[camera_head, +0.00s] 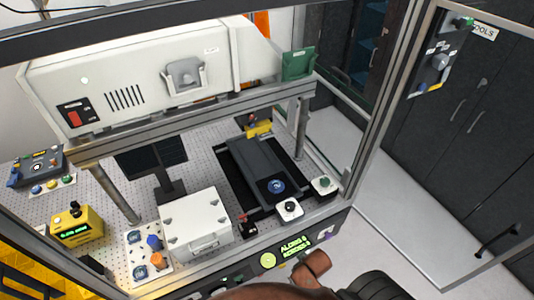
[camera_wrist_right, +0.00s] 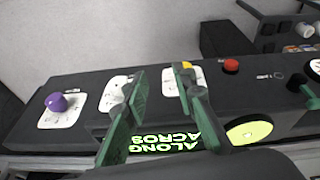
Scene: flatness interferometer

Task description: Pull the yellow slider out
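A small yellow piece, likely the yellow slider (camera_wrist_right: 187,65), shows on a white plate (camera_wrist_right: 170,88) on the dark front panel in the right wrist view. My right gripper (camera_wrist_right: 160,88) has two green fingers, spread apart with nothing between them. Its right-hand finger overlaps the plate just below the yellow piece and hides part of it; I cannot tell whether they touch. My left gripper is not in view.
Beside the slider are another white plate (camera_wrist_right: 115,93), a purple knob (camera_wrist_right: 57,102), a red button (camera_wrist_right: 231,65) and a lit green label (camera_wrist_right: 165,141). Behind the panel stand a white box (camera_head: 196,222) and a dark stage (camera_head: 258,165). Frame posts (camera_head: 375,110) rise at the right.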

